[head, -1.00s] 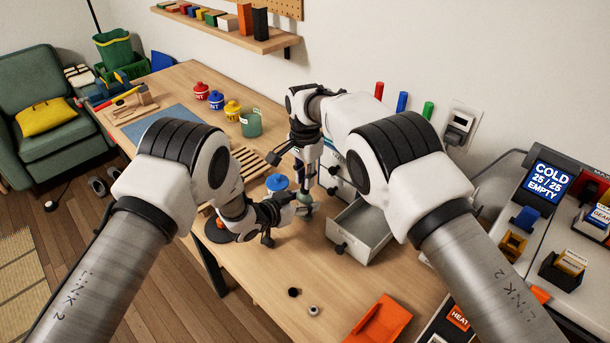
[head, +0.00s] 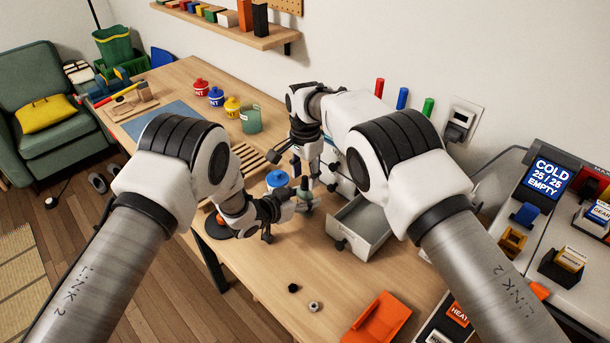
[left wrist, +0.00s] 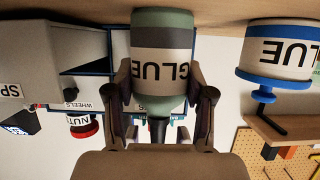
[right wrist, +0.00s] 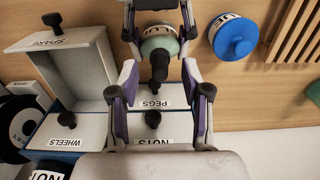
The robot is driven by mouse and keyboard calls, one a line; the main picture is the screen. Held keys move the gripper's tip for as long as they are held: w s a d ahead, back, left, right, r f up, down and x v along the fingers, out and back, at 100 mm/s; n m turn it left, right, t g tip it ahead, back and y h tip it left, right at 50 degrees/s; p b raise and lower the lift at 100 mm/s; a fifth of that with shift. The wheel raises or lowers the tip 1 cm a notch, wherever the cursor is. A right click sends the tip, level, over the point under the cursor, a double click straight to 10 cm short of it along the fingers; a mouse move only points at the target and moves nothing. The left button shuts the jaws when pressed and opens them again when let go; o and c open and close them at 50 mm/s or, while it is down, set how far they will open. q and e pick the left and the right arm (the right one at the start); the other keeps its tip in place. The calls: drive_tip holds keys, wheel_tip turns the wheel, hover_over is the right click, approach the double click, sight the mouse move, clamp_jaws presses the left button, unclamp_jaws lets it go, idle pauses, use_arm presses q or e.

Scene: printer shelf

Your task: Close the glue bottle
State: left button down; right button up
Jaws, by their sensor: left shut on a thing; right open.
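The glue bottle (left wrist: 165,60) is green with a white GLUE label and stands upright on the table; the left wrist view shows it inverted. My left gripper (head: 299,200) is shut around its body. A dark piece (right wrist: 159,66) stands on the bottle's top; I cannot tell how firmly it is seated. My right gripper (right wrist: 158,92) points down from above the bottle. Its fingers are spread to either side of the dark piece, with visible gaps. In the head view, the grippers hide much of the bottle (head: 305,202).
A blue-lidded glue tub (right wrist: 233,38) stands close beside the bottle. An open grey drawer (head: 361,226) is to the right. A dark knob-like part (head: 294,288), a metal nut (head: 315,306) and an orange bin (head: 376,319) are at the table's front.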

use_arm(q)
drive_tip(key=shift+s+f, duration=0.1)
drive_tip(key=shift+f, duration=0.05)
drive_tip(key=shift+c, duration=1.6)
unclamp_jaws()
use_arm(e)
wheel_tip(320, 180, up, 11)
drive_tip(key=shift+r, duration=0.2)
use_arm(q)
drive_tip(key=v, duration=1.2)
